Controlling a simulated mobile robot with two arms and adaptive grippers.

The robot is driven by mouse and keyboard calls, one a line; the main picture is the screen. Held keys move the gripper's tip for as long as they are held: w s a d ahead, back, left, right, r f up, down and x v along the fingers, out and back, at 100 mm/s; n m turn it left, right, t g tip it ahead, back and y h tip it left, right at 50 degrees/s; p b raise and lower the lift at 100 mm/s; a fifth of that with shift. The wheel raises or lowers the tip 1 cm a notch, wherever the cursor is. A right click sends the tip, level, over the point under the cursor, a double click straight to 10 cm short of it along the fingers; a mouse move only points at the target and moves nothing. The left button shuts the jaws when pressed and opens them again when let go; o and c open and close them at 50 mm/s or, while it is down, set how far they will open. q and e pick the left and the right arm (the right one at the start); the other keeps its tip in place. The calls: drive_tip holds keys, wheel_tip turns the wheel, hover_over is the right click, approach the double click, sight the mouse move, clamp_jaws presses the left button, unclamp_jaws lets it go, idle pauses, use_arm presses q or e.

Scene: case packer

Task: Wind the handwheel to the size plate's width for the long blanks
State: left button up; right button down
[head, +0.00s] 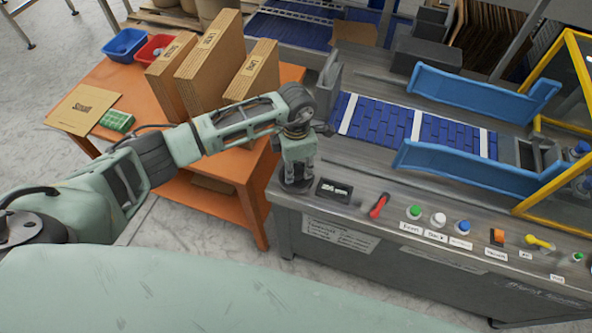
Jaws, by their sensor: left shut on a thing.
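My left gripper (297,170) points down at the left end of the machine's front panel. It is shut on the dark round handwheel (290,187), which is mostly hidden under the fingers. A small black counter window (334,190) sits just right of the wheel; its digits are too small to read. A pale printed plate (340,235) is on the machine's front face below; its text is not legible. Two blue guide rails, a far one (480,90) and a near one (470,167), flank the blue conveyor belt (384,124). My right gripper is not in view.
A red lever (379,205), several coloured buttons and a yellow key-like switch (540,242) line the panel to the right. A yellow-framed guard (574,90) stands at right. An orange table (115,85) at left holds cardboard blanks (208,62) and bins.

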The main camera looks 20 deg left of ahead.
sight(297, 167)
use_arm(q)
drive_tip(key=m+b, duration=0.4)
drive_tip(key=b, duration=0.1)
drive_tip(key=shift+w+a, duration=0.15)
drive_tip(key=shift+w, duration=0.25)
drive_tip(key=shift+r+m+b, duration=0.15)
drive_tip(key=shift+m+b, duration=0.25)
drive_tip(key=shift+m, duration=0.3)
drive_tip(key=shift+r, duration=0.1)
drive_tip(key=o, duration=1)
drive_tip(key=shift+c, duration=0.2)
drive_tip(key=shift+o, duration=0.4)
drive_tip(key=shift+d+f, duration=0.2)
drive_tip(key=shift+r, duration=0.1)
wheel_tip(297, 167, up, 12)
